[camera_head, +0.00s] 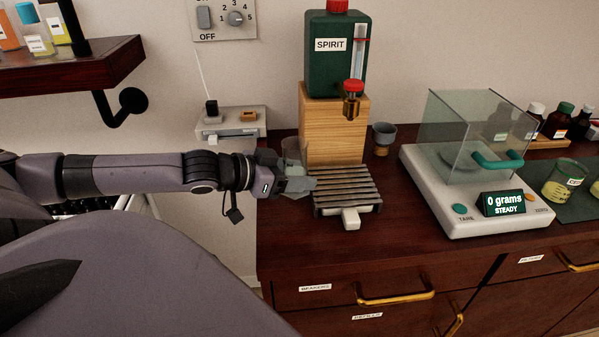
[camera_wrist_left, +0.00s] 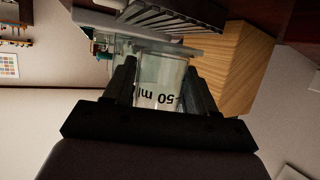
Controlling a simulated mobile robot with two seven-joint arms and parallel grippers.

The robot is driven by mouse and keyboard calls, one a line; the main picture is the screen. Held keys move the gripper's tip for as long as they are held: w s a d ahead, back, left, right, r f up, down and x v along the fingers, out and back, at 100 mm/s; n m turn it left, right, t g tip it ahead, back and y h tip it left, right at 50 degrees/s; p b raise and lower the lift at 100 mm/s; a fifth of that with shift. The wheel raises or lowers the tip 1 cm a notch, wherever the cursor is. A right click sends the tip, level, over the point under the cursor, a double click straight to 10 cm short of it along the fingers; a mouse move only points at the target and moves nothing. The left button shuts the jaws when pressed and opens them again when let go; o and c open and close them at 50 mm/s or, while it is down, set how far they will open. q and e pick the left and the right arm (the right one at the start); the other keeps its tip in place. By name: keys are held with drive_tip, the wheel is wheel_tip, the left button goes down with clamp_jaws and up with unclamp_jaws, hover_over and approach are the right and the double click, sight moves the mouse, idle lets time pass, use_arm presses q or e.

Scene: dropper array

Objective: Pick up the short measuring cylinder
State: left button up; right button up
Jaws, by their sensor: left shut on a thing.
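The short measuring cylinder (camera_head: 292,154) is a clear glass vessel just left of the wooden block, partly hidden by my left gripper. It also shows in the left wrist view (camera_wrist_left: 160,88), with a "50 ml" marking upside down in the picture. My left gripper (camera_head: 302,186) reaches in from the left and is shut on the cylinder. In the wrist view its two dark fingers lie on either side of the glass. I cannot tell whether the cylinder's base touches the counter. My right gripper is not in view.
A slatted rack (camera_head: 346,190) stands just right of my left gripper. Behind it, a wooden block (camera_head: 318,130) carries a green spirit bottle (camera_head: 325,75). A small grey cup (camera_head: 384,134) and a balance (camera_head: 470,205) reading 0 grams stand further right. The counter front is clear.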

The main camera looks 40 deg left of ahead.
use_arm(q)
drive_tip(key=shift+s+a, duration=0.25)
drive_tip(key=shift+s, duration=0.6)
drive_tip(key=shift+s+a, duration=0.3)
drive_tip(key=shift+s, duration=0.5)
drive_tip(key=shift+s+a, duration=0.25)
drive_tip(key=shift+s, duration=0.6)
drive_tip(key=shift+s+a, duration=0.1)
drive_tip(key=shift+s, duration=0.1)
